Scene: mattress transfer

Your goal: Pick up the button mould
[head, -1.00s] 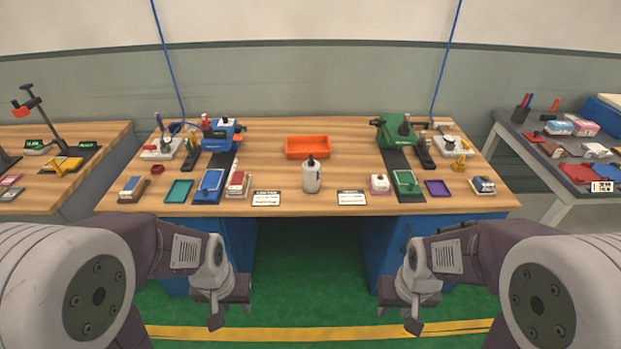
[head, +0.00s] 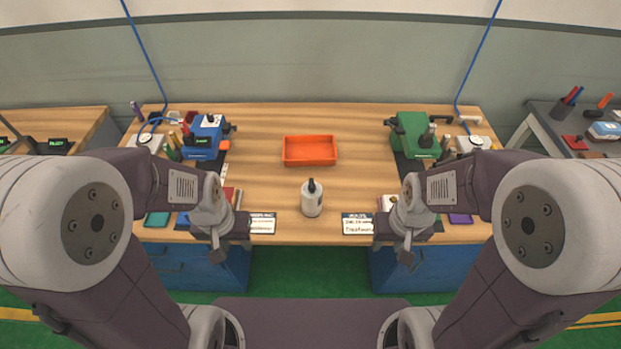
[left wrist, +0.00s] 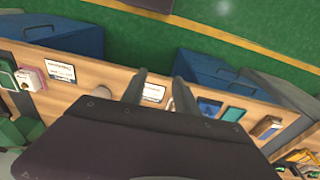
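I cannot tell for sure which item is the button mould. Small blocks stand by two machines: a pink-and-white block (head: 385,202), also in the left wrist view (left wrist: 28,79), and a red-topped block (head: 231,194) partly hidden by my left arm. My left gripper (head: 223,250) is at the table's front edge, near the left label card (head: 262,223). In the left wrist view its two fingers (left wrist: 161,92) stand apart with nothing held, the card showing between them. My right gripper (head: 398,252) is at the front edge by the right card (head: 357,224); its fingers are unclear.
An orange tray (head: 309,151) lies mid-table, with a grey bottle (head: 312,200) in front. A blue machine (head: 205,136) stands left and a green machine (head: 413,134) right. Teal (head: 157,219) and purple (head: 460,218) pads lie near the front. The wood around the tray is clear.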

